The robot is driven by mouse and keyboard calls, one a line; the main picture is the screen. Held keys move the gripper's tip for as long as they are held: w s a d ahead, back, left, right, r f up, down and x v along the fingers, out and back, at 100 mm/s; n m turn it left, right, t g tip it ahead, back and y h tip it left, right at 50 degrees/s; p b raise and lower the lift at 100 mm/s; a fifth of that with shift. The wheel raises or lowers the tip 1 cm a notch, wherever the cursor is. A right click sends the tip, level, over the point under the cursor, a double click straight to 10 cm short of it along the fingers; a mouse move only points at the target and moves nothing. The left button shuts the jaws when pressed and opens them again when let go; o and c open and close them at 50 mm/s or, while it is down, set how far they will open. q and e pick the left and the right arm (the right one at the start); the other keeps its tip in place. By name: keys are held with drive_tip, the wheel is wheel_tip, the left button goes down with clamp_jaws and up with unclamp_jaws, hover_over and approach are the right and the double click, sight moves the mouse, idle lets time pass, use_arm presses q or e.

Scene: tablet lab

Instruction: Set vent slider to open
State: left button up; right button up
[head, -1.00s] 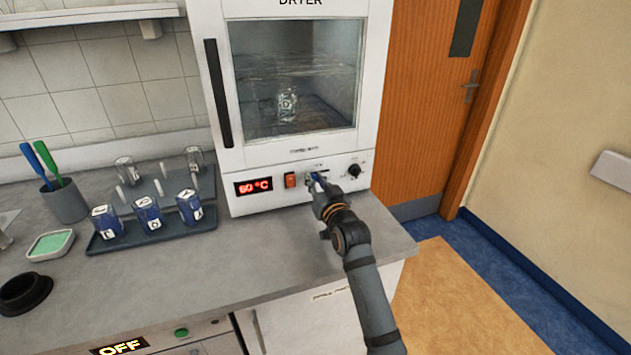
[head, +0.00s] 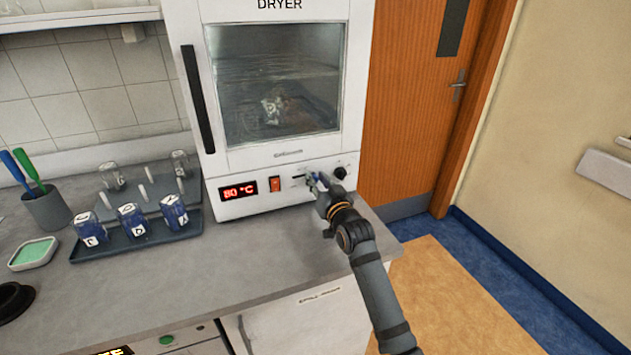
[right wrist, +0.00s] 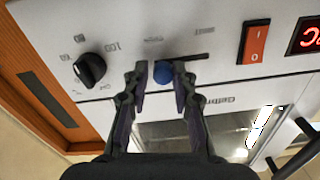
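The vent slider is a blue round knob (right wrist: 163,73) on a dark horizontal slot (right wrist: 197,58) in the dryer's white front panel. In the right wrist view, which is upside down, the knob is at the slot's left end; the bare slot runs right toward the red switch. My right gripper (head: 315,181) is at the panel in the head view. Its fingertips (right wrist: 161,80) stand on both sides of the knob. The right-hand finger appears to touch it; a small gap shows at the other. The gripper largely hides the knob in the head view. My left gripper is not in view.
On the panel are a red rocker switch (head: 275,184), a red temperature display (head: 238,188) and a black dial (head: 340,172). The dial (right wrist: 90,69) is close beside my fingers. A tray (head: 150,236) with blue-filled beakers stands left on the counter. The counter front is clear.

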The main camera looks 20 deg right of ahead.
drive_tip(key=shift+o, duration=1.1)
drive_tip(key=shift+d, duration=0.2)
drive_tip(key=shift+a, duration=0.15)
drive_tip(key=shift+s, duration=0.15)
drive_tip(key=s, duration=1.1)
drive_tip(key=shift+s+d, duration=0.25)
drive_tip(key=shift+s, duration=0.1)
